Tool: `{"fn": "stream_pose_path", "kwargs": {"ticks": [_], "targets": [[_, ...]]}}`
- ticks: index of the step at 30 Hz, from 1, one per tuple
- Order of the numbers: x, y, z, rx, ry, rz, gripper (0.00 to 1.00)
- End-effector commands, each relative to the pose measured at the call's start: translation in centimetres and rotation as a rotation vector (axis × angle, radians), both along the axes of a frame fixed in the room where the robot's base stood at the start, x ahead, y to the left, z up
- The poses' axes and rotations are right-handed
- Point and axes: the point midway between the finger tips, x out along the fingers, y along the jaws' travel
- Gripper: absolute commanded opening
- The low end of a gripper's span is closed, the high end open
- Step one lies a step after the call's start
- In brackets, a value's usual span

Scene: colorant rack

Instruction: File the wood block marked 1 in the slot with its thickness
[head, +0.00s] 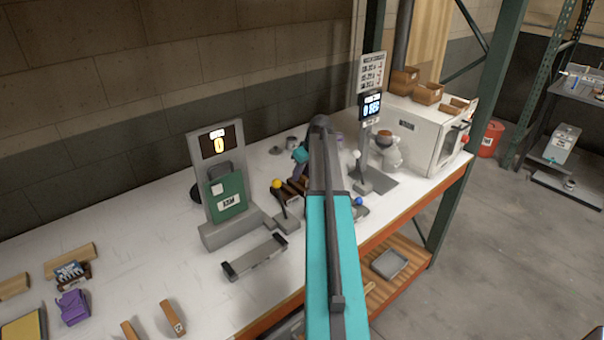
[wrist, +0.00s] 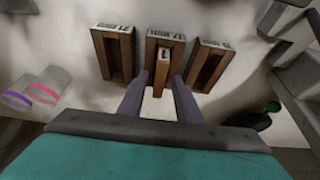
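In the wrist view, my gripper (wrist: 161,76) is open, its two fingers on either side of a small wood block (wrist: 161,77). A gap shows between each finger and the block. A left slot (wrist: 113,58) and a right slot (wrist: 208,66) look empty. In the head view, my arm hides most of the slots (head: 291,190), and the gripper (head: 299,164) shows only partly behind it.
Wood blocks (head: 173,318) lie at the front left of the white table. A grey display stand with a green panel (head: 227,193) and a low grey bar (head: 255,257) are left of my arm. Pale cups (wrist: 45,90) and a dark green-topped item (wrist: 262,112) flank the gripper.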

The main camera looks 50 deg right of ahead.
Motion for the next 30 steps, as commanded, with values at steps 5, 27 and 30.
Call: {"fn": "stream_pose_path", "kwargs": {"ticks": [5, 27, 30], "targets": [[0.0, 0.0, 0.1, 0.000, 0.000, 0.000, 0.31], [-2.3, 0.3, 5.8, -0.001, -0.001, -0.001, 0.31], [-2.8, 0.2, 7.0, -0.002, -0.002, -0.002, 0.31]]}}
